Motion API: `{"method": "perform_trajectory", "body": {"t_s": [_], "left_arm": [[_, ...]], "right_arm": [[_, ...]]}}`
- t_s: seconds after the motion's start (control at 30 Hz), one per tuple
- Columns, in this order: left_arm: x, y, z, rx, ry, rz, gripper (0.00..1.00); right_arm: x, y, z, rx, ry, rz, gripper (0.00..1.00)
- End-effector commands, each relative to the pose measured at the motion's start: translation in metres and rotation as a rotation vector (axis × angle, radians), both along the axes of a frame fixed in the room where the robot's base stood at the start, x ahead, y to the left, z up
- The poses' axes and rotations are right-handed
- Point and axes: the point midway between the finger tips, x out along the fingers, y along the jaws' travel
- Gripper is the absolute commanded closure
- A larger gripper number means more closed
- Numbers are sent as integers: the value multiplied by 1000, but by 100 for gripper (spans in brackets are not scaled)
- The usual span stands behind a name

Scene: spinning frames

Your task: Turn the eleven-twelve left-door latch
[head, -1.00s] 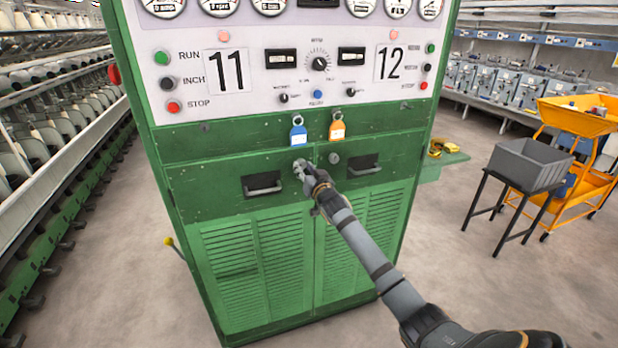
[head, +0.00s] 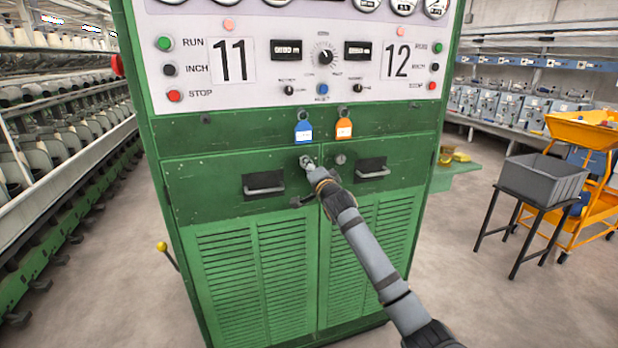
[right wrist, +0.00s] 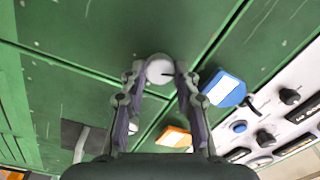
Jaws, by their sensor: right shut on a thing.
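The green cabinet (head: 215,215) carries the numbers 11 and 12 and has two louvered doors. The left-door latch (head: 306,161) is a small round metal knob near the door's upper inner corner. My right gripper (head: 313,172) reaches it from the lower right. In the right wrist view the latch (right wrist: 160,69) is a pale disc with a dark slot mark, held between the two fingertips of my right gripper (right wrist: 160,74). The gripper covers part of the latch in the head view. The right-door latch (head: 341,159) sits just to the right. My left gripper is not in view.
A blue tag (head: 303,132) and an orange tag (head: 344,129) hang just above the latches. Door handles (head: 264,190) flank them. A grey bin (head: 543,178) on a black stand and an orange cart (head: 580,132) stand at the right. Spinning frames line the left.

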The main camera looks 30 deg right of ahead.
Motion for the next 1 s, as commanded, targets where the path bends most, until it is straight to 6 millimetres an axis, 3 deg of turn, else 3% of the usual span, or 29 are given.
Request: {"method": "perform_trajectory", "body": {"t_s": [0.1,0.4,1.0], "left_arm": [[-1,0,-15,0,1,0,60],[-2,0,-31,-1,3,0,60],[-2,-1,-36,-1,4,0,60]], "right_arm": [[0,0,-4,83,-22,1,100],[0,0,-2,237,-58,0,100],[0,0,0,302,-72,0,100]]}}
